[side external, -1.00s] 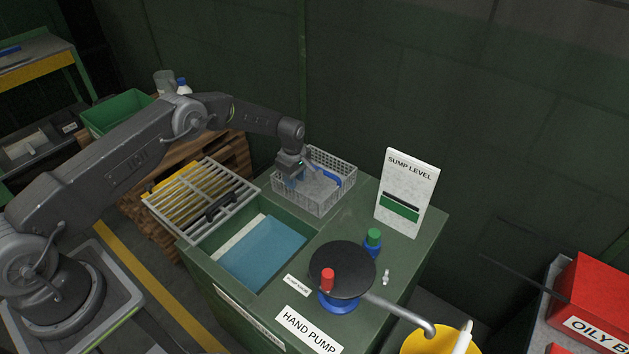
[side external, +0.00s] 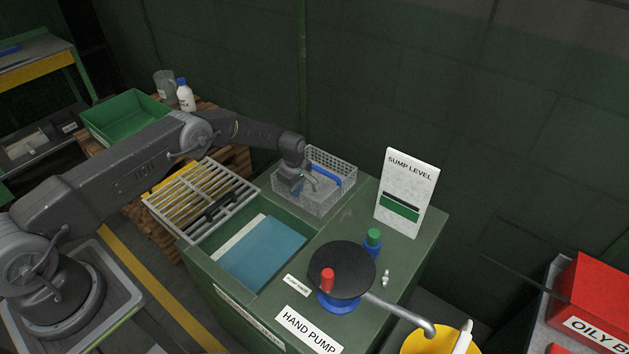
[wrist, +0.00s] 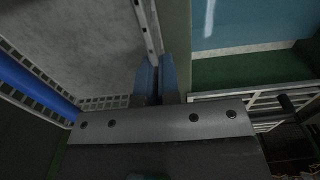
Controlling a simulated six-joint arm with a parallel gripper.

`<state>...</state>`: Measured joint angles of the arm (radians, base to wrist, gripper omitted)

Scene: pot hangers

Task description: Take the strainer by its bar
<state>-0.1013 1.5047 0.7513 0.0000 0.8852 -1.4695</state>
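The strainer is a pale mesh basket (side external: 325,202) on the green cabinet top, with a blue bar (side external: 327,176) across it. In the wrist view the blue bar (wrist: 38,85) lies at the left, apart from my fingers. My gripper (side external: 296,190) is low at the basket's left side in the side view. In the wrist view my gripper's two blue fingers (wrist: 157,78) are close together, with a narrow dark gap. A basket wall (wrist: 148,28) runs down to the fingertips. I cannot tell whether they touch or straddle it.
An open sump (side external: 262,250) with blue liquid lies in front of the basket. A slatted rack (side external: 185,195) with a black handle stands left. A sump level board (side external: 405,192) and a hand pump (side external: 341,270) stand right.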

